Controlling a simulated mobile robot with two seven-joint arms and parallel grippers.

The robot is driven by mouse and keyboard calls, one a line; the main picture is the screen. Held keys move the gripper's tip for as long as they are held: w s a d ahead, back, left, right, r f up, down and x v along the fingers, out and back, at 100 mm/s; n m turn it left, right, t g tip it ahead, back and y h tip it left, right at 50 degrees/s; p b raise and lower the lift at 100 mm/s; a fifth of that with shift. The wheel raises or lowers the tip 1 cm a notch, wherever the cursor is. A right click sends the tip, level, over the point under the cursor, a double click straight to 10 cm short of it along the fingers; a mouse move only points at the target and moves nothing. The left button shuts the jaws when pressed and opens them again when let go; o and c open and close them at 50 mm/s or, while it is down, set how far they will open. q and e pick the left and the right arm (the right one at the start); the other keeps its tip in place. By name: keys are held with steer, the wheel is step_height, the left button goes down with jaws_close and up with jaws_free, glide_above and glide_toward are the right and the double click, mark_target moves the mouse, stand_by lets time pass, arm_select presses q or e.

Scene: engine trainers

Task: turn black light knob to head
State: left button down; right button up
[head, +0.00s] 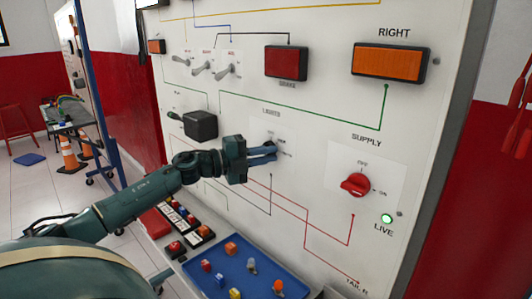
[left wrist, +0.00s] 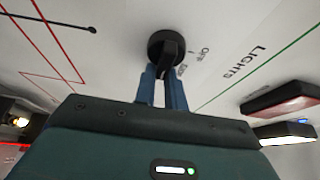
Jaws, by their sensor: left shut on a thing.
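The black light knob (left wrist: 157,40) is on the white panel (head: 330,120), near the LIGHTS label. In the left wrist view the OFF mark and another small mark show to its right. My left gripper (left wrist: 165,80) has its two blue fingers closed on the knob's grip bar, one on each side. In the head view my left gripper (head: 268,153) reaches in from the left and mostly hides the knob. The small marks there are too blurred to tell the knob's exact setting. My right gripper is not in view.
A red SUPPLY knob (head: 355,185) and a lit green LIVE lamp (head: 387,219) are to the right. A black box (head: 201,125) is close above my left wrist. A blue tray (head: 222,281) with small coloured parts lies below. Toggle switches (head: 203,69) are higher up.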

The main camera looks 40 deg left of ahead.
arm_select(q)
steer(key=shift+w+a+r, duration=0.1)
steer(key=shift+a+r, duration=0.05)
steer(key=shift+a, duration=0.2)
steer(key=c, duration=1.6)
jaws_free()
steer(key=shift+o, duration=0.7)
steer(key=shift+w+a, duration=0.1)
steer(key=v, duration=1.3)
steer(key=shift+s+f, duration=0.2)
